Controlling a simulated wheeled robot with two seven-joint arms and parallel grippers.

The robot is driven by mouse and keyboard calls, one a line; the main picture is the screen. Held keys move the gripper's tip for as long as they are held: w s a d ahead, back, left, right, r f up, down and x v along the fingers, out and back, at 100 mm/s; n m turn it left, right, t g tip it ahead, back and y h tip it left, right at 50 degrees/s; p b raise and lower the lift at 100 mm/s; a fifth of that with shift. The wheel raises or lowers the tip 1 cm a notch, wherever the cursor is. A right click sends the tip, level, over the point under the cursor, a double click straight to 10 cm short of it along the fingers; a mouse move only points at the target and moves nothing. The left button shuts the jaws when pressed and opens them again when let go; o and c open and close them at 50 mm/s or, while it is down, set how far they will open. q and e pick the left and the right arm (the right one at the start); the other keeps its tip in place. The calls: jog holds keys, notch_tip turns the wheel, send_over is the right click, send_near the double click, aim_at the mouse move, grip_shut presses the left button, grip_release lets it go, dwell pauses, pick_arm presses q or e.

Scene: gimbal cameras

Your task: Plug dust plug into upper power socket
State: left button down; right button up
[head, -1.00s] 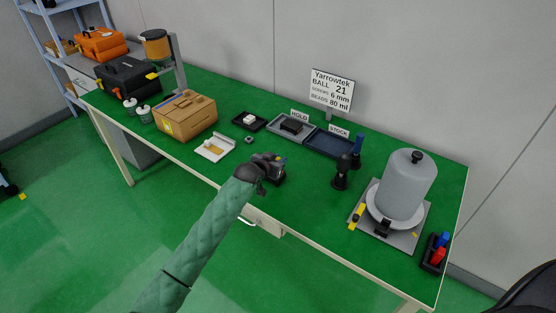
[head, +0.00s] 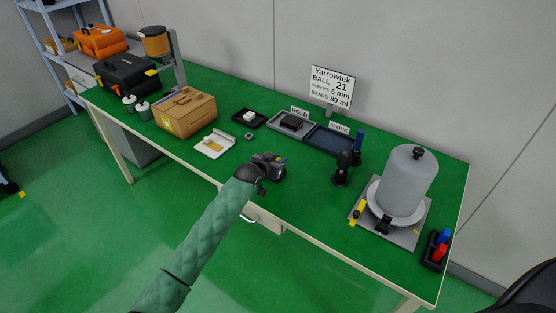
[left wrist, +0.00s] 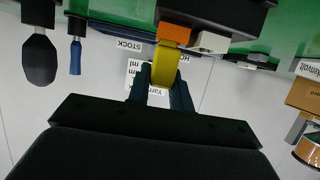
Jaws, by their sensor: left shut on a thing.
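My left gripper (head: 279,163) is over the green bench near its front edge. In the left wrist view its fingers (left wrist: 161,84) are shut on a yellow plug (left wrist: 164,62), apparently the dust plug. The yellow plug reaches to an orange socket-like part (left wrist: 173,34) on a black device (left wrist: 225,14). They look in contact, but I cannot tell whether the plug sits inside. A white block (left wrist: 211,42) is beside the orange part. In the head view the dark device (head: 278,174) is partly hidden by the gripper. My right gripper is not in view.
A cardboard box (head: 187,112) and a white tray (head: 214,145) stand to the left. Behind are the HOLD tray (head: 279,129) and the blue STOCK tray (head: 318,145). A black-handled tool (head: 342,165) and a grey dome (head: 407,185) stand to the right.

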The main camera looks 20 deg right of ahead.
pick_arm(q)
jog(key=shift+f, duration=0.35)
jog(key=c, duration=1.3)
grip_release()
jog(key=shift+c, duration=0.2)
jog(key=shift+o, duration=0.9)
jog(key=b+v, duration=0.2)
jog(key=v, duration=0.6)
jog(key=shift+b, duration=0.35)
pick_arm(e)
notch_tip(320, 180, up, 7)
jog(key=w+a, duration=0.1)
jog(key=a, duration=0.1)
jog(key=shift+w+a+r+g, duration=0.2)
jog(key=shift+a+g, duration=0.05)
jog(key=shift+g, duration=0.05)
pick_arm(q)
jog(key=shift+w, duration=0.1)
